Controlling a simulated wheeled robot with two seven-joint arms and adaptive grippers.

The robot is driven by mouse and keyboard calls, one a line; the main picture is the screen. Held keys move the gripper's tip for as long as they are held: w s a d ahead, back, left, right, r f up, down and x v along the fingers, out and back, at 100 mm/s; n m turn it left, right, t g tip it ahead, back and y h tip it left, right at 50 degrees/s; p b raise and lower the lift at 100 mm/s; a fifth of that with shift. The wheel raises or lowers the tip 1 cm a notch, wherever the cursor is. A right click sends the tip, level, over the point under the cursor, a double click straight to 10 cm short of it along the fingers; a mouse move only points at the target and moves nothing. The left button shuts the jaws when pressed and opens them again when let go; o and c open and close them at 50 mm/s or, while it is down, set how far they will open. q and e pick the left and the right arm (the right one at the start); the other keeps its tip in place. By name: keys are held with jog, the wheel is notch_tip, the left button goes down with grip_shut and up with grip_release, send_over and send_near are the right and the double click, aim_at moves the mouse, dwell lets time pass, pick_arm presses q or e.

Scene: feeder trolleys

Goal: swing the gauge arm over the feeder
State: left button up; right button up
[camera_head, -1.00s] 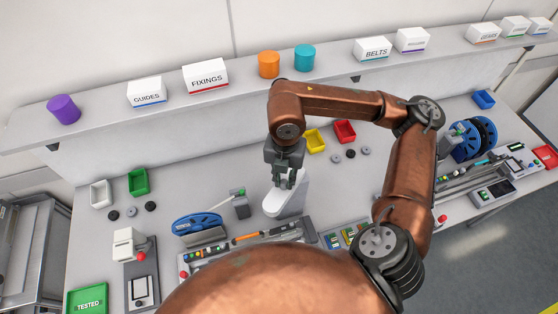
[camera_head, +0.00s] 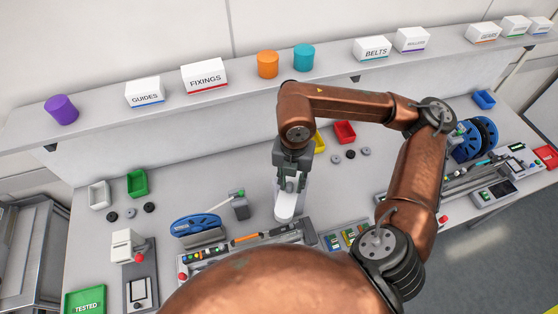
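The white gauge arm (camera_head: 285,206) has a rounded near end and stands on the bench in the middle of the head view. Its near end lies just behind the feeder (camera_head: 250,238), which carries a blue reel (camera_head: 196,224) and an orange-tipped part. My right gripper (camera_head: 291,180) points down at the gauge arm's far part and overlaps it in the picture. Whether its fingers are closed on the arm is unclear. My own copper arm hides part of the feeder's near side. My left gripper is not in view.
Yellow (camera_head: 318,143) and red (camera_head: 345,132) bins and several dark discs lie behind the gripper. A second feeder with a blue reel (camera_head: 470,140) stands at the right. A shelf (camera_head: 230,92) with labelled boxes runs along the back.

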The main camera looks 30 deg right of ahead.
aim_at(291, 185)
jog(key=shift+o, duration=0.5)
jog(key=shift+w+a, duration=0.1)
jog(key=shift+r, duration=0.1)
jog(key=shift+r+p, duration=2.25)
jog(key=shift+r, duration=1.7)
jog(key=shift+f, duration=0.1)
